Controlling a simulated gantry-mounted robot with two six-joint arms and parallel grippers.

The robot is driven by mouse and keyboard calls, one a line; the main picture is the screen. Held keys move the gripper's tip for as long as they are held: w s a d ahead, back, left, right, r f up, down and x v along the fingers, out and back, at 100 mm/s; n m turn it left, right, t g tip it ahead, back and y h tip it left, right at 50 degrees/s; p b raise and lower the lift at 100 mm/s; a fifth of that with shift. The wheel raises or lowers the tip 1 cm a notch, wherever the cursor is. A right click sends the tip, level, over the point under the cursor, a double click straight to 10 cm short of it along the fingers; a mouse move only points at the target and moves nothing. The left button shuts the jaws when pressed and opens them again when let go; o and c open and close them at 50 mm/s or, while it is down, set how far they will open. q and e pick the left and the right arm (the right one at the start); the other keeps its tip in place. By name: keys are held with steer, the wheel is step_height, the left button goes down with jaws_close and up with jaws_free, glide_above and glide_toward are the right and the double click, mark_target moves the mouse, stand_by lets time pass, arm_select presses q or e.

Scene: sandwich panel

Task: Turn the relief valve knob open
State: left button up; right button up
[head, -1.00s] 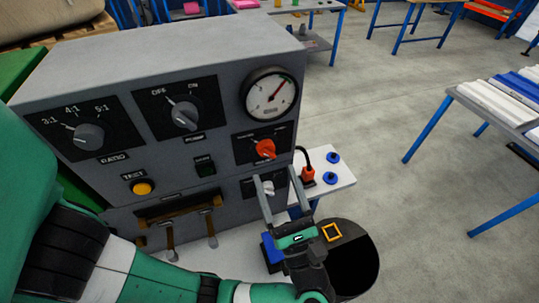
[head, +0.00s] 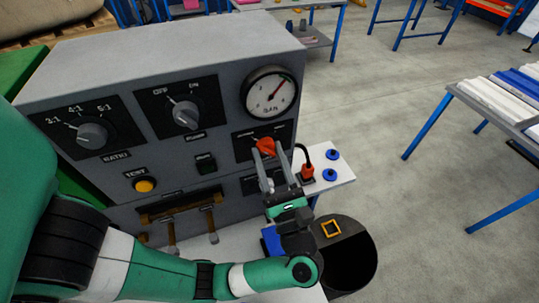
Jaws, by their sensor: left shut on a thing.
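The red-orange knob (head: 265,147) sits on a dark plate at the right of the grey panel's front, below the round gauge; its small labels are too blurred to read. My left gripper (head: 267,152) reaches up to it from below, with one finger on each side, and is shut on it. The fingers partly hide the knob's sides and the plate below. My right gripper is not in view.
The grey panel (head: 180,50) also carries the ratio knob (head: 92,135), the pump knob (head: 186,114), a yellow test button (head: 144,186) and a gauge (head: 270,93). Right of it, a white shelf (head: 343,166) holds blue pieces. A black bin (head: 350,270) stands below.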

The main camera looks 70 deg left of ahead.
arm_select(q)
jaws_close()
steer(key=shift+m, duration=0.4)
steer(key=m+t+h+p, duration=0.1)
steer(key=m+t+p, duration=0.1)
steer(key=m+p, duration=0.5)
steer(key=r+m+t+h+p, duration=0.1)
steer(key=m+t+h+p, duration=0.1)
steer(key=m+p, duration=0.4)
steer(key=s+m+t+h+p, duration=0.1)
steer(key=m+t+h+p, duration=0.1)
steer(key=m+p, duration=0.5)
steer(key=shift+r+m+t+p, duration=0.35)
steer(key=shift+t+p, duration=0.1)
steer(key=shift+t, duration=0.35)
steer(key=shift+f+m+h+p, duration=0.25)
steer(key=shift+m+p, duration=0.3)
steer(key=shift+p, duration=0.4)
steer(key=o, duration=1.2)
jaws_free()
